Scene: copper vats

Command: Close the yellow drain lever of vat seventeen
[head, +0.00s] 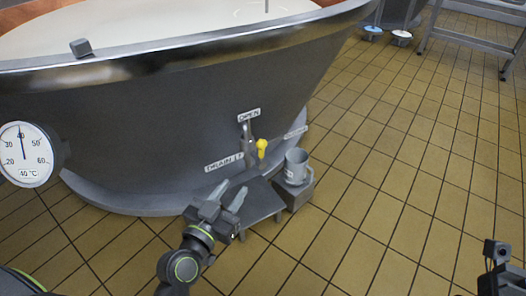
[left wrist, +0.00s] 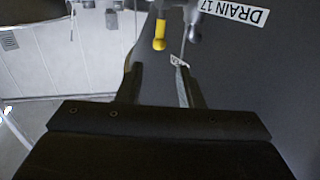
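The yellow drain lever (head: 262,147) sits on the valve low on the vat's (head: 180,110) outer wall, under an OPEN label (head: 249,115). A drain sign (head: 224,162) is to its left; the left wrist view reads DRAIN 17 (left wrist: 236,8). There the lever (left wrist: 159,34) shows as a yellow handle beside a grey rounded part. My left gripper (head: 228,196) is below and left of the lever, apart from it. Its two fingers (left wrist: 160,84) are spread with nothing gripped, the lever beyond their tips. My right gripper (head: 496,250) is at the lower right edge; its opening is unclear.
A grey mug (head: 296,166) stands on a small box (head: 294,191) right of the valve. A low dark stand (head: 262,203) lies below the valve, beside my left gripper. A round temperature gauge (head: 25,155) is at left. Tiled floor at right is largely clear.

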